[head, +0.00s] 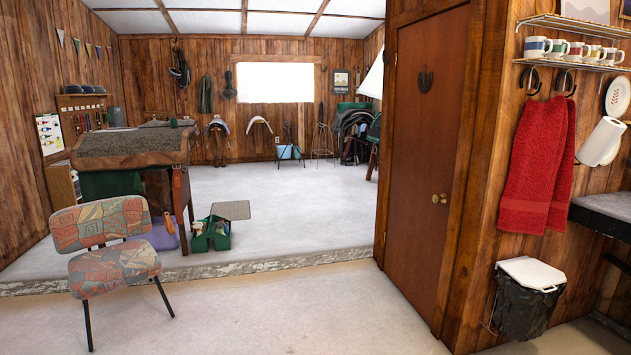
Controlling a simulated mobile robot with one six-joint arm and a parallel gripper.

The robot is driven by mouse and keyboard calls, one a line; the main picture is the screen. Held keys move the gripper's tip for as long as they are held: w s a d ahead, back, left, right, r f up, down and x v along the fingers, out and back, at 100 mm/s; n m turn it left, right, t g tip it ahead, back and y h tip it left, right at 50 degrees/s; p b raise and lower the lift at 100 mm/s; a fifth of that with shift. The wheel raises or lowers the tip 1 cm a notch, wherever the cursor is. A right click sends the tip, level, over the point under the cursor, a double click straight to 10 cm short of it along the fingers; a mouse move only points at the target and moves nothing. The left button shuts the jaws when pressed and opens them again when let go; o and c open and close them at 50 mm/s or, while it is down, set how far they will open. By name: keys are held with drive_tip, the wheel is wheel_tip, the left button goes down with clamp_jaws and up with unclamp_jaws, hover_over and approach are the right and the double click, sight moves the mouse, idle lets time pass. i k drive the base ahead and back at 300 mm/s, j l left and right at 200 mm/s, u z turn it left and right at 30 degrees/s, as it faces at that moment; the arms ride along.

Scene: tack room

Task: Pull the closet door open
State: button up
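The closet door (425,150) stands right of the middle in the head view. It is a tall reddish-brown wooden door, shut in its frame. A dark horseshoe-shaped piece (426,81) is fixed high on it. A brass round knob (439,198) sits near the door's right edge, at about mid-height. My gripper is not in view, and no part of my arm shows.
The floor before the door (330,320) is clear. A patterned chair (105,240) stands at the front left, by a workbench (130,148) and a green toolbox (211,235). Right of the door are red towels (538,165) and a lidded bin (525,300). A low floor edge (270,263) crosses the room.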

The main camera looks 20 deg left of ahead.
sight(431, 57)
drive_tip(key=i, duration=2.2)
drive_tip(key=i+z, duration=0.15)
drive_tip(key=i, duration=0.3)
drive_tip(key=i+j+z, duration=0.15)
drive_tip(key=i, duration=0.3)
drive_tip(key=i+j+z, duration=0.15)
drive_tip(key=i, duration=0.3)
drive_tip(key=i+j+z, duration=0.15)
drive_tip(key=i, duration=0.3)
drive_tip(key=i+j+z, duration=0.15)
drive_tip(key=i, duration=0.3)
drive_tip(key=j, duration=0.1)
